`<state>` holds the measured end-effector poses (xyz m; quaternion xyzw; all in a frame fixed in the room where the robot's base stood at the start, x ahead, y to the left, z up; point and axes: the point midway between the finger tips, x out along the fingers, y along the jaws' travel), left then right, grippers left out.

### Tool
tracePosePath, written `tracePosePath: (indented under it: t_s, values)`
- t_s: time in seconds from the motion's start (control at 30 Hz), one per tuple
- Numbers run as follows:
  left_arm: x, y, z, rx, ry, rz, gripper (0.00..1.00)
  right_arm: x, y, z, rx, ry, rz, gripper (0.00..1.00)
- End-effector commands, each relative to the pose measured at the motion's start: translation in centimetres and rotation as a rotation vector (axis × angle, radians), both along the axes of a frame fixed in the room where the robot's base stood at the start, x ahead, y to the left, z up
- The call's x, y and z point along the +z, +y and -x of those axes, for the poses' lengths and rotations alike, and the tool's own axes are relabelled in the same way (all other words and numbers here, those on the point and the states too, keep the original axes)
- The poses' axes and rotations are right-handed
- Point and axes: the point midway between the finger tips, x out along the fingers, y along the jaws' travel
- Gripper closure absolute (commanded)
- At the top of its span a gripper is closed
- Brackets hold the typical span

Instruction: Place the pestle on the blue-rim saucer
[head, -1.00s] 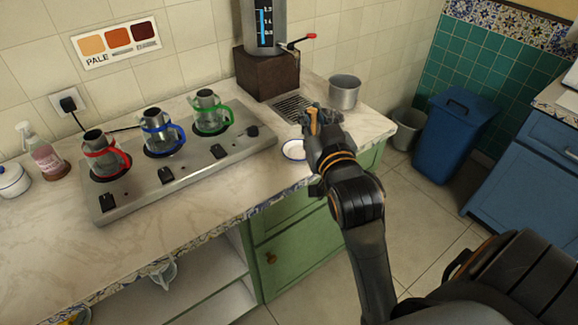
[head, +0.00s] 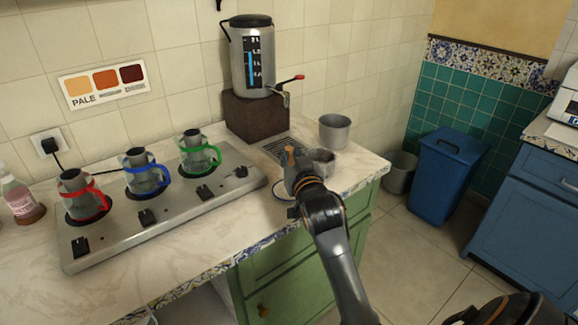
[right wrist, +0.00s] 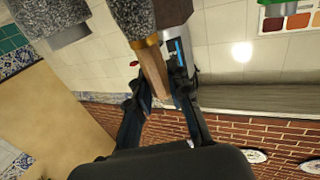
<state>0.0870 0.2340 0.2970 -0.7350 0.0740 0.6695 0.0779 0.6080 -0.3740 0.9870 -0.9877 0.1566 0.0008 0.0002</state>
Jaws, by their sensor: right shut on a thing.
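My right gripper (head: 298,172) is shut on the pestle, above the counter's right part. The pestle's wooden handle (head: 290,156) shows above the fingers in the head view. In the right wrist view the pestle (right wrist: 151,68) shows its wooden handle between the fingers (right wrist: 157,98), a brass collar and a speckled grey stone head. The blue-rim saucer (head: 281,190) lies on the counter below and left of the gripper, partly hidden by it. I cannot tell whether the pestle touches it. My left gripper is not in view.
A grey stone mortar (head: 321,161) stands just right of the gripper. A metal pot (head: 334,132) stands behind it. The samovar (head: 252,60) stands on a dark block, with a drain grate in front. A hot plate (head: 160,213) with several coloured-handled pots is left.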

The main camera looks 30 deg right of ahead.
Motion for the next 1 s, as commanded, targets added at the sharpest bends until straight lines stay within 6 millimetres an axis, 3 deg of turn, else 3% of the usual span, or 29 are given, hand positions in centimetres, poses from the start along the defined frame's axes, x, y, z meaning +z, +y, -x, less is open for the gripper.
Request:
tracePosePath:
  t_s: [0.33, 0.73, 0.77, 0.87, 1.0]
  values:
    - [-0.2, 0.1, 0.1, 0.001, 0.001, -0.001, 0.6, -3.7, -0.3, -0.7, 0.0, -0.001, 0.0, 1.0]
    - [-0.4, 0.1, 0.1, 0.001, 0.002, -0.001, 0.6, -4.2, -0.2, -0.6, 0.0, -0.003, 0.001, 1.0]
    - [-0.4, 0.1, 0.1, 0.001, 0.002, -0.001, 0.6, -4.2, -0.3, -0.6, 0.0, -0.002, 0.001, 0.79]
    - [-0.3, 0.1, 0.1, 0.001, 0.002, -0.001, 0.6, -4.2, -0.3, -0.6, 0.0, -0.002, 0.001, 0.59]
    - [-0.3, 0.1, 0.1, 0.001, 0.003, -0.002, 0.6, -4.2, -0.2, -0.6, 0.0, -0.001, 0.0, 0.58]
